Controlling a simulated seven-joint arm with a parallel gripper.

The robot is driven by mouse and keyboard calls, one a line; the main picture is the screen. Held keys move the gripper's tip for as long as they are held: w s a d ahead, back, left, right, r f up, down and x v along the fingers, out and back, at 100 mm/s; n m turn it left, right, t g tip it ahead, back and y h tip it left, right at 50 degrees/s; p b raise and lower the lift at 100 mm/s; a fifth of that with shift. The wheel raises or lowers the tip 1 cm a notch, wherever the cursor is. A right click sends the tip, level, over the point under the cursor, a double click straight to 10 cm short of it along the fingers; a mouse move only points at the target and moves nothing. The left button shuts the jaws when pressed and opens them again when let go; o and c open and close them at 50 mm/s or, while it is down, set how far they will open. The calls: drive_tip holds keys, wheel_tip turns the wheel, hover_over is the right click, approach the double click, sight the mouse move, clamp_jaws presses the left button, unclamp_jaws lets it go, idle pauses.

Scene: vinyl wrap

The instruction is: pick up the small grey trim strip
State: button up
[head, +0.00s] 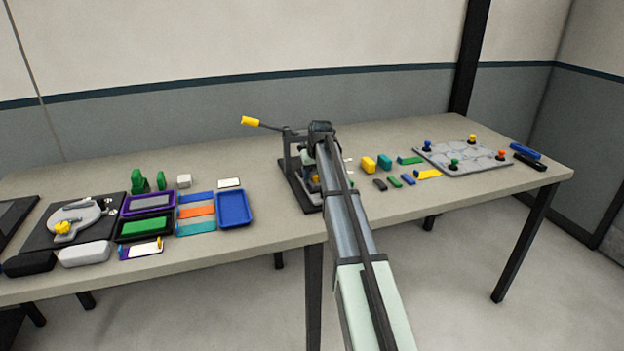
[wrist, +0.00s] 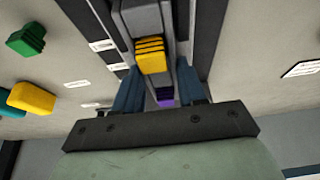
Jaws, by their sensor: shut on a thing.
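My gripper (wrist: 159,90) shows in the wrist view with its two blue-grey fingers around a narrow grey and purple area. A small purple piece (wrist: 165,98) shows between them. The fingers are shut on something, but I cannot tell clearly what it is. In the head view my arm reaches over the black bench press, and its end is hidden there.
The black press (head: 296,178) with a yellow-tipped lever (head: 251,121) stands around my arm's end. A yellow ridged part (wrist: 151,55) lies just beyond my fingers. A blue tray (head: 234,208) is to the left. A grey plate (head: 463,158) with knobs is to the right.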

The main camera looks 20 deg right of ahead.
drive_tip(key=shift+c, duration=1.3)
drive_tip(key=shift+r, duration=0.1)
